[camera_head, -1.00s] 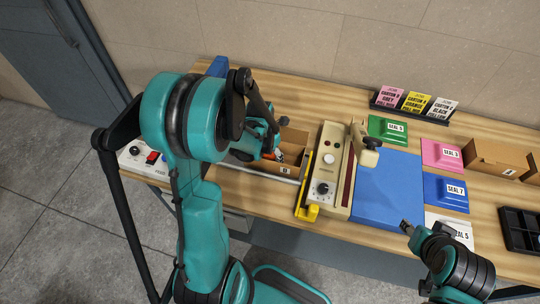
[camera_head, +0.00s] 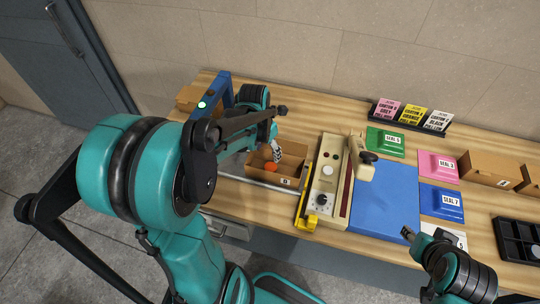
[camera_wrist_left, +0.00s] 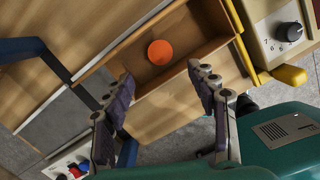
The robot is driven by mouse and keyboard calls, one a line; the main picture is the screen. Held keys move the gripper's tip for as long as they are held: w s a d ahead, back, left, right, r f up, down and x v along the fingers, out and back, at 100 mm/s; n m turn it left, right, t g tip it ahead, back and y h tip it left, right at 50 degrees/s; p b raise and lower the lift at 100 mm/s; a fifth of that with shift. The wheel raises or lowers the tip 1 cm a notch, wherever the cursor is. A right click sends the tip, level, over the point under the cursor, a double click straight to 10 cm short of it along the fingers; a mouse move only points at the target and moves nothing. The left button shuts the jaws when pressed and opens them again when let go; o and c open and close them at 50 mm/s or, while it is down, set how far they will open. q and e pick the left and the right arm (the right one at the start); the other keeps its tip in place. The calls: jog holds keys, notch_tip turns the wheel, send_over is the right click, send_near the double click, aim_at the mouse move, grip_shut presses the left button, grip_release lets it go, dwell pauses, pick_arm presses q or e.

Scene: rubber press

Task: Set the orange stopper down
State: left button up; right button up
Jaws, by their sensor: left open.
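The orange stopper (camera_head: 271,167) lies inside an open cardboard box (camera_head: 262,180) on the bench; in the left wrist view the stopper (camera_wrist_left: 160,52) shows as an orange disc on the box floor.
A beige press (camera_head: 322,206) with a yellow guard stands just right of the box, and a blue mat (camera_head: 385,200) lies beyond it. A blue frame (camera_head: 222,92) stands at the left. Seal blocks, more boxes and a black tray (camera_head: 508,238) fill the right.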

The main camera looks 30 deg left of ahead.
pick_arm(q)
jog(key=s+d+r+m+t, duration=0.2)
jog(key=s+d+r+m, duration=0.2)
jog(key=m, duration=1.3)
jog(key=s+d+r+m+t, duration=0.3)
jog(key=d+m, duration=0.4)
jog(key=m, duration=1)
jog(key=shift+s+r+y, duration=0.3)
jog(key=shift+s+r, duration=0.6)
jog(key=shift+s, duration=0.25)
jog(key=shift+d, duration=0.1)
